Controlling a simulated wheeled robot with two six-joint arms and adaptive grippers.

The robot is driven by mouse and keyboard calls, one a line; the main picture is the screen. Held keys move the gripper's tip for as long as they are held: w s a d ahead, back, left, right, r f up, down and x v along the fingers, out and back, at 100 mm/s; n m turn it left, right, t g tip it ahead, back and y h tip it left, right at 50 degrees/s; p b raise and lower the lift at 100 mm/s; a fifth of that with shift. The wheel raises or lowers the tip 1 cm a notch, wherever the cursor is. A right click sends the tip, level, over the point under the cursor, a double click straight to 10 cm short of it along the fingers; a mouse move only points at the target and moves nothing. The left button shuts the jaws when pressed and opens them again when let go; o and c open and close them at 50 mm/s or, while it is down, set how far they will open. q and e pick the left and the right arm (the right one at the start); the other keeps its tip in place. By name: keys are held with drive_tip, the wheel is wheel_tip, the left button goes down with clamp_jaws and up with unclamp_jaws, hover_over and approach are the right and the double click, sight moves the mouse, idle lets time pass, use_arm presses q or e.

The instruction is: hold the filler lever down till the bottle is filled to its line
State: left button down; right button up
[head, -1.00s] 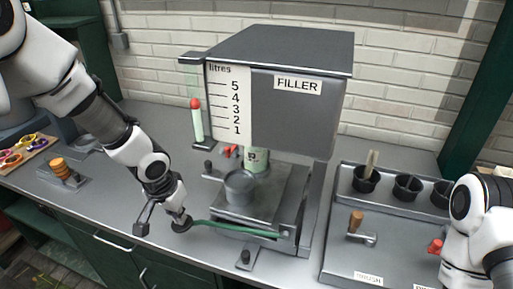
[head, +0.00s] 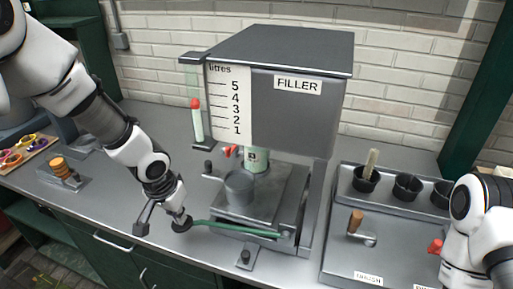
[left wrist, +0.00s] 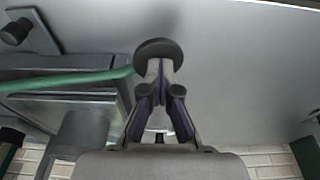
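The grey filler (head: 298,120) stands on the bench with a litre scale on its front left.

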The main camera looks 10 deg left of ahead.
idle(0.4)
use_arm(q)
drive_tip(key=shift+w+p+v, duration=0.2)
drive_tip(key=shift+p+v, duration=0.8)
drive_tip(key=shift+p, duration=0.1)
drive_tip(key=shift+r, duration=0.15)
drive_tip(key=shift+d, duration=0.1)
drive_tip(key=shift+w+r+p, duration=0.1)
drive_tip(key=shift+r+p, duration=0.75)
drive_tip(key=shift+r, duration=0.2)
